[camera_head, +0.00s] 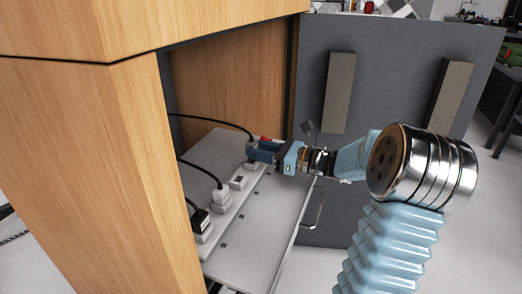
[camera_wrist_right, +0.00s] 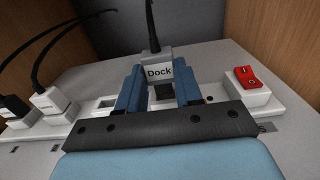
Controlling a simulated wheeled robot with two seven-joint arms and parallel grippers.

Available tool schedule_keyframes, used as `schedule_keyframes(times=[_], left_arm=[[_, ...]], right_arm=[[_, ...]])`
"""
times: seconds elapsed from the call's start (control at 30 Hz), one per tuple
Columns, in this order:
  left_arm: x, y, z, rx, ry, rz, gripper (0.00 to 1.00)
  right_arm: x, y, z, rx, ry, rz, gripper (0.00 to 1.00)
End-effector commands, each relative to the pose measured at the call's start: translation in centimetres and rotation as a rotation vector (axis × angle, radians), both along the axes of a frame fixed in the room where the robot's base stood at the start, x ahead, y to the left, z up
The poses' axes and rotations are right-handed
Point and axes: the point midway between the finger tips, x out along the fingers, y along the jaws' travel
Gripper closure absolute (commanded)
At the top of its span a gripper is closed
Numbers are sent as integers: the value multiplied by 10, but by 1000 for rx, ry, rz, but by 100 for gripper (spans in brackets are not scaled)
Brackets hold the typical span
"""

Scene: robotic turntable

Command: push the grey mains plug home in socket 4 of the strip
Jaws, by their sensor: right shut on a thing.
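The grey mains plug (camera_wrist_right: 157,72), labelled "Dock", is between the blue fingers of my right gripper (camera_wrist_right: 159,88). A black cable rises from its top. In the head view the right gripper (camera_head: 262,152) reaches in from the right, shut on the plug, over the far end of the white socket strip (camera_head: 229,206). The fingers mostly hide the plug there. A dark patch shows below the plug between the fingers; I cannot tell how deep the plug sits. An empty socket (camera_wrist_right: 107,103) shows left of it in the wrist view. My left gripper is not in view.
A white plug (camera_wrist_right: 52,103) and a black plug (camera_wrist_right: 15,110) sit in the strip to the left. A red switch (camera_wrist_right: 246,78) is at its right end. A wooden cabinet (camera_head: 125,150) stands close at the left; a grey panel (camera_head: 395,85) stands behind my arm.

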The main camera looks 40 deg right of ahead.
Motion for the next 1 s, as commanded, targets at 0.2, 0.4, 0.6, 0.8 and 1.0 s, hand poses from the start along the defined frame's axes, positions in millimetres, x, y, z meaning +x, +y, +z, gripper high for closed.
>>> schedule_keyframes(times=[0.2, 0.4, 0.6, 0.8, 1.0], left_arm=[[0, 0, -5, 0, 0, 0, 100], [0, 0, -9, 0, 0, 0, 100], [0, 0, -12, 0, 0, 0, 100], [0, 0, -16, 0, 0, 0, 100], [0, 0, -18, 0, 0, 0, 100]], right_arm=[[0, 0, -7, 0, 0, 0, 100], [0, 0, -12, 0, 0, 0, 100], [0, 0, -17, 0, 0, 0, 100], [0, 0, -22, 0, 0, 0, 100], [0, 0, -25, 0, 0, 0, 60]])
